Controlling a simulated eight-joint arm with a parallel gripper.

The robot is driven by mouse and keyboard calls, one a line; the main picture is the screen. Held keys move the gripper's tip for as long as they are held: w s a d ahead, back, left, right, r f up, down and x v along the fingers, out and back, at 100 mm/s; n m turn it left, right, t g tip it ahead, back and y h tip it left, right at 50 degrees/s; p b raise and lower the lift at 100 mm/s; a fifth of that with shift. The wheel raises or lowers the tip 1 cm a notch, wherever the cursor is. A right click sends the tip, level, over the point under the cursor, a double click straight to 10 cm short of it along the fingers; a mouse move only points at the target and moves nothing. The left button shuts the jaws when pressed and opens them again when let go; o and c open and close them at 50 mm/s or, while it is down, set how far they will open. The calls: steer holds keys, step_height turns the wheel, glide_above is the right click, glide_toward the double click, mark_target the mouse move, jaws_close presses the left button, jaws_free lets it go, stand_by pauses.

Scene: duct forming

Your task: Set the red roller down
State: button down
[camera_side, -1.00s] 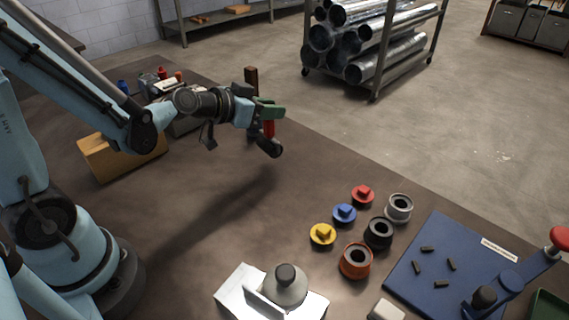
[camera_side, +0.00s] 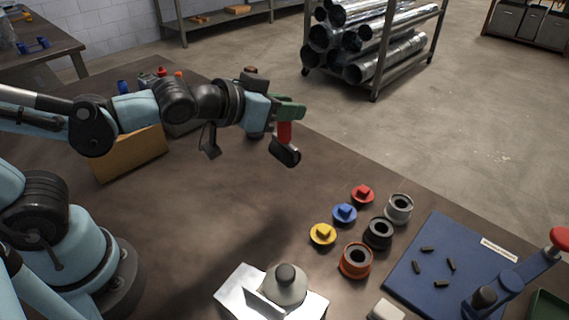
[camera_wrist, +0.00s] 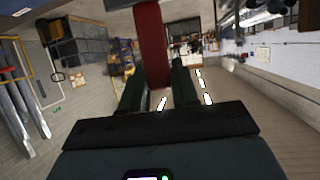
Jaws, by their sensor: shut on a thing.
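My gripper (camera_side: 291,112) is shut on the red roller (camera_side: 284,133) and holds it in the air above the dark table. In the side view the roller has a red handle and a dark cylindrical end hanging below the jaws, slightly tilted. In the wrist view the red handle (camera_wrist: 152,45) stands between the two dark green fingers. The jaws hide part of the handle.
Below and right of the roller are red (camera_side: 363,194), blue (camera_side: 344,214) and yellow (camera_side: 322,234) knobs, and several round rings. A blue mat (camera_side: 440,265) with small dark pieces lies at right. A white-metal block stands in front. The middle of the table is clear.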

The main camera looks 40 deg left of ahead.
mark_target(272, 136)
steer(key=shift+f, duration=0.35)
steer(key=a+f+n+y, duration=0.1)
steer(key=n+y, duration=0.1)
steer(key=a+f+n+y, duration=0.1)
steer(key=a+f+y, duration=0.1)
steer(key=shift+s+f+n, duration=0.2)
steer(key=shift+n, duration=0.2)
steer(key=s+a+r+n+g+y, duration=0.5)
steer(key=s+a+n+g+y, duration=0.25)
steer(key=n+g+y, duration=0.65)
steer(key=w+a+f+n+h, duration=0.1)
steer(key=a+f+h, duration=0.1)
steer(key=a+f, duration=0.9)
steer(key=shift+w+a+f+n+t+h, duration=0.15)
steer(key=shift+a+n+t+h, duration=0.2)
steer(key=shift+n+t+h, duration=0.05)
